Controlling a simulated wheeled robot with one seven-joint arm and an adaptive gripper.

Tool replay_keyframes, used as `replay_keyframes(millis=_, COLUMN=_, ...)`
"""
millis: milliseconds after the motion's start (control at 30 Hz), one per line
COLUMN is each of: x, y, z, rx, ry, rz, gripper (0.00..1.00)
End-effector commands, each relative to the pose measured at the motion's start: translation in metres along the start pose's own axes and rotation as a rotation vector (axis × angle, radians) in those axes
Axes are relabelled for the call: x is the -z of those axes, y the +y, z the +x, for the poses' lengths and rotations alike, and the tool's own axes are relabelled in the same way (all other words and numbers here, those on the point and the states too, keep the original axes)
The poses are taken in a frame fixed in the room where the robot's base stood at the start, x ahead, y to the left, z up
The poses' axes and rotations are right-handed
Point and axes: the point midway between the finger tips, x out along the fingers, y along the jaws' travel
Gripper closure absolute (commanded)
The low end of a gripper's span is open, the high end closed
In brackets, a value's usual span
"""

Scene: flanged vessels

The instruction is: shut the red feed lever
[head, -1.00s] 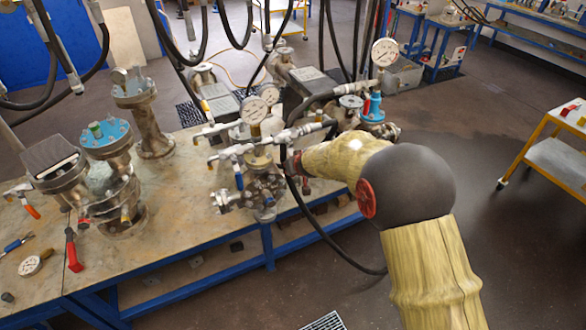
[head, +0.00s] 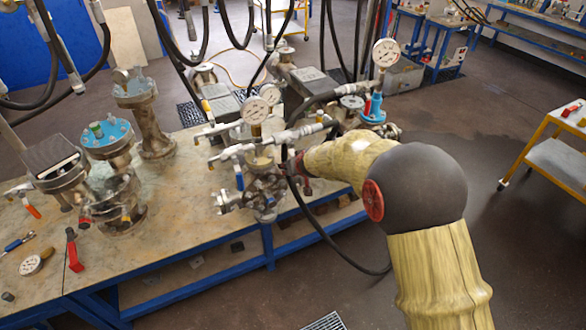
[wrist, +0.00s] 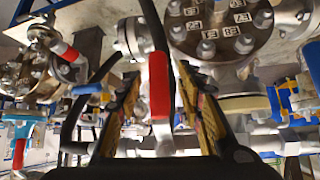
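A red-sleeved lever (wrist: 159,85) hangs down in the middle of the wrist view, with a pale metal end below the sleeve. My gripper (wrist: 158,72) is open, with one finger on each side of the lever and a visible gap to each. In the head view my arm reaches to the right side of the flanged vessel (head: 264,190) on the bench. My fingers and this lever are mostly hidden there. The vessel's dark bolted flange (wrist: 222,25) shows above the right finger in the wrist view.
Another red-tipped lever (wrist: 66,52) and a blue-sleeved lever (wrist: 88,89) are left of my fingers. Pressure gauges (head: 254,109) and white-metal pipes crowd the vessel. A black hose (head: 330,238) hangs under my forearm. Other vessels (head: 113,150) stand on the bench's left.

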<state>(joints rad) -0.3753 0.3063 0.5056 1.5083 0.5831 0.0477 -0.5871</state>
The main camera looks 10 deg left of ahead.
Motion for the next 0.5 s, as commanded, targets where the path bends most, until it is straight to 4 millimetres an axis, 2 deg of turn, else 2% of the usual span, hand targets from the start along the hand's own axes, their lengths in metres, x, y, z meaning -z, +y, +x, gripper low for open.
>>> replay_keyframes(millis=300, x=0.001, y=0.000, z=-0.065, rx=0.000, ry=0.001, rz=-0.001, gripper=0.62)
replay_keyframes(millis=500, x=0.000, y=0.000, z=-0.093, rx=0.001, ry=0.000, rz=-0.001, gripper=0.62)
